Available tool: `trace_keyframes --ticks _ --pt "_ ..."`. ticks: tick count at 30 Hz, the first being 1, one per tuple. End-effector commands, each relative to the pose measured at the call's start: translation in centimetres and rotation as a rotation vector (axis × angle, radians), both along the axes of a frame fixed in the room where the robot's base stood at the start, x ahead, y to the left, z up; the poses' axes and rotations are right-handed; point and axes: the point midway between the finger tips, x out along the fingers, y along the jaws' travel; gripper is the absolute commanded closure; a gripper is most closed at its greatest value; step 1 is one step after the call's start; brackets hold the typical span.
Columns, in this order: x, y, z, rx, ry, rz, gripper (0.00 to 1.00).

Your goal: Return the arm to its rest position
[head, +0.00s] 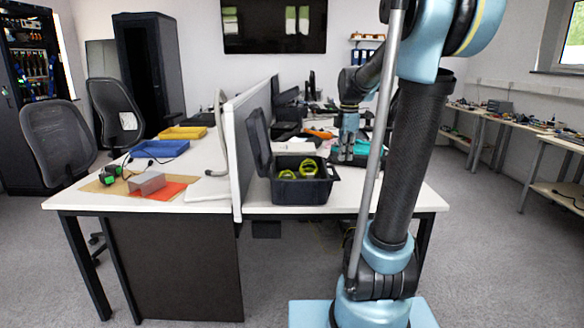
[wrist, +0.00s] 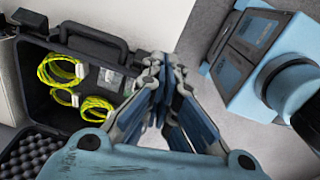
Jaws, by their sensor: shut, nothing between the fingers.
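My gripper (head: 347,152) hangs over the right desk in the head view, fingers pointing down, just right of an open black case. In the wrist view my gripper (wrist: 162,62) is shut and empty, with its fingertips together. My arm rises at the right of the head view and bends over toward the desk. The open black case (head: 284,192) holds coiled yellow-green cables (head: 308,167). In the wrist view the case (wrist: 112,46) and the coiled cables (wrist: 98,107) lie to the left of the fingers. The gripper looks apart from the case.
A white divider (head: 237,150) separates the two desks. The left desk holds a blue tray (head: 160,148), a yellow tray (head: 183,132), a grey block (head: 147,183) and green-black headphones (head: 110,174). More items crowd the right desk behind the case. The floor at right is clear.

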Motion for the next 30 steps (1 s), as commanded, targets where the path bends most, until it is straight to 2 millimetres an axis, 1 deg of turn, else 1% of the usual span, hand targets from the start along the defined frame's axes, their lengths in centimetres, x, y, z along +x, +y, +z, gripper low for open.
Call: trace_keyframes --ticks 1,3,8,12,14,18,20,24,27,30 --pt "-1.7 0.0 -0.3 0.004 -0.006 -0.069 1.0" --pt "-3.7 0.0 -0.8 0.01 -0.014 -0.173 1.0" --pt "-8.0 0.0 -2.3 0.029 -0.035 -0.412 1.0" --pt "-11.8 0.0 -4.0 0.049 -0.051 -0.619 1.0" --pt "-13.3 0.1 -4.8 0.059 -0.059 -0.708 1.0" --pt "-16.7 0.1 -7.0 0.085 -0.073 -0.915 1.0" --pt "-18.1 0.1 -8.0 0.096 -0.079 -1.003 1.0" --pt "-21.2 0.2 -10.6 0.128 -0.092 -1.21 1.0" --pt "-23.3 0.2 -12.7 0.151 -0.098 -1.353 1.0" --pt "-24.9 0.2 -14.5 0.174 -0.104 -1.479 1.0"
